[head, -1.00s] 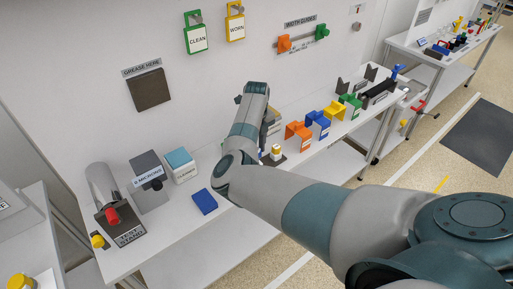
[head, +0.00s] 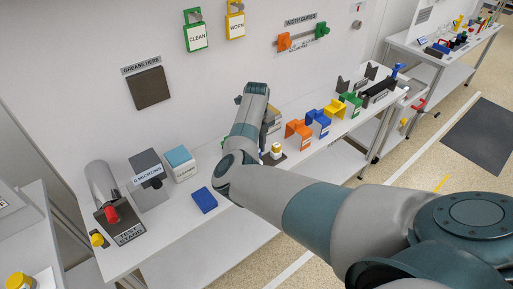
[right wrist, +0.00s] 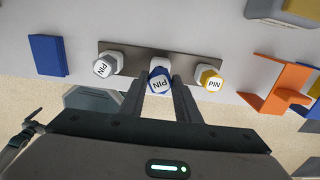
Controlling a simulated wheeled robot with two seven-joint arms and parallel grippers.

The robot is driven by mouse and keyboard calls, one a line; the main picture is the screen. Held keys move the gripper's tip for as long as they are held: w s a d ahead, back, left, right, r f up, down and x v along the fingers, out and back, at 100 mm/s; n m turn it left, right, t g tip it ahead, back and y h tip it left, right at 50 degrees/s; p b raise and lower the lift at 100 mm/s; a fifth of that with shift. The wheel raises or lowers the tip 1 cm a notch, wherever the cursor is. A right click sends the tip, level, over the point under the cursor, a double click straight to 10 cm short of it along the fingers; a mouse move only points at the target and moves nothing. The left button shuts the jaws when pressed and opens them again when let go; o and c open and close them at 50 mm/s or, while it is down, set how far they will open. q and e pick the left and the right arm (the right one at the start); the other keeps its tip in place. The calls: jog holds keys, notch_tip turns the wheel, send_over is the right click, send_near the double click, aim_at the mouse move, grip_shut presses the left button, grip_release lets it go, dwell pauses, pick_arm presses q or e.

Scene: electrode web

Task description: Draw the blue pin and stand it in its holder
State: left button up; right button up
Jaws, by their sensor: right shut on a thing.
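The blue pin (right wrist: 159,73), with a white top lettered PIN, is in the middle of a row of three pins on a dark metal plate (right wrist: 185,60) in the right wrist view. My right gripper (right wrist: 158,88) is shut on it, one finger on each side. I cannot tell whether the pin's lower end is in the plate. In the head view, my right arm hides the gripper and the blue pin. Which thing is the blue pin's holder is not clear. My left gripper is not in view.
A white-topped pin (right wrist: 107,64) and a yellow pin (right wrist: 210,80) flank the blue one closely. A blue block (head: 203,199) lies near the bench's front edge. Orange (head: 299,134), blue (head: 318,123) and yellow (head: 335,109) brackets stand to the right.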

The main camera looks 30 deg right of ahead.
jog(key=shift+f+b, duration=0.95)
jog(key=shift+f, duration=0.55)
jog(key=o, duration=1.3)
jog(key=shift+c, duration=0.2)
jog(key=shift+r, duration=0.15)
notch_tip(320, 180, up, 17)
jog(key=b, duration=0.5)
